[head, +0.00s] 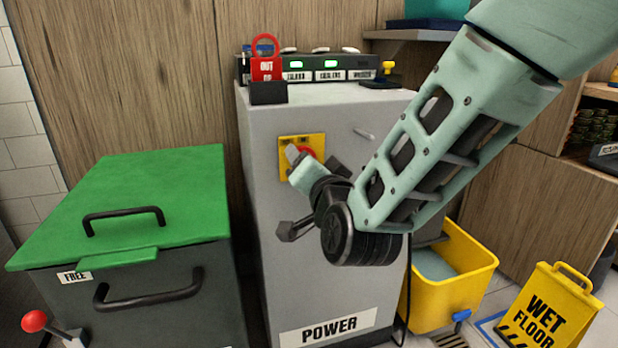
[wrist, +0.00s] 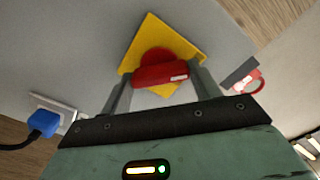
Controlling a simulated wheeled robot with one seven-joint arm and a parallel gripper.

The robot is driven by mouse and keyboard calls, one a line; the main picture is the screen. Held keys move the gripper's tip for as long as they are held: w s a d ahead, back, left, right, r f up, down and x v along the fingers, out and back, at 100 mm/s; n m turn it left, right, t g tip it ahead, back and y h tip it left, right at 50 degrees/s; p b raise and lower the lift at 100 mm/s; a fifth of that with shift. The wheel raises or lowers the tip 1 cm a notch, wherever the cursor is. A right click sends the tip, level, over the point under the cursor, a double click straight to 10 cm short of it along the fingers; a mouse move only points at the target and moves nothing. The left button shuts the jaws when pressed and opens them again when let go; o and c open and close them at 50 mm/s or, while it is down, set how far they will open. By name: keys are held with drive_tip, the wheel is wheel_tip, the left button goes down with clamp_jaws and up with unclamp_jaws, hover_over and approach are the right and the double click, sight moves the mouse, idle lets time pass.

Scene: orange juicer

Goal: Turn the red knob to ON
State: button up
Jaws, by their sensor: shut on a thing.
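The red knob (wrist: 160,75) sits on a yellow plate (wrist: 189,47) on the front of the grey POWER cabinet (head: 335,318). In the wrist view its bar handle lies nearly level across the picture, with a small white mark near its right end. My gripper (wrist: 162,86) has one finger at each end of the bar and is shut on it. In the head view the yellow plate (head: 289,142) shows, but my gripper and arm hide much of the knob (head: 310,153). I cannot read any ON or OFF marking.
A red lockout padlock (head: 266,66) and a strip with green lights (head: 329,64) are on top of the cabinet. A green-lidded bin (head: 150,190) stands close at left. A yellow bucket (head: 450,295) and a wet-floor sign (head: 548,310) stand at right. A blue plug (wrist: 43,122) shows at left in the wrist view.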

drive_tip(key=shift+d+f+m+b, duration=0.1)
drive_tip(key=shift+f+m+b, duration=0.05)
drive_tip(key=shift+m+b, duration=3.95)
drive_tip(key=shift+m+p, duration=0.55)
drive_tip(key=shift+m, duration=0.25)
drive_tip(key=o, duration=1)
drive_tip(key=shift+s, duration=0.1)
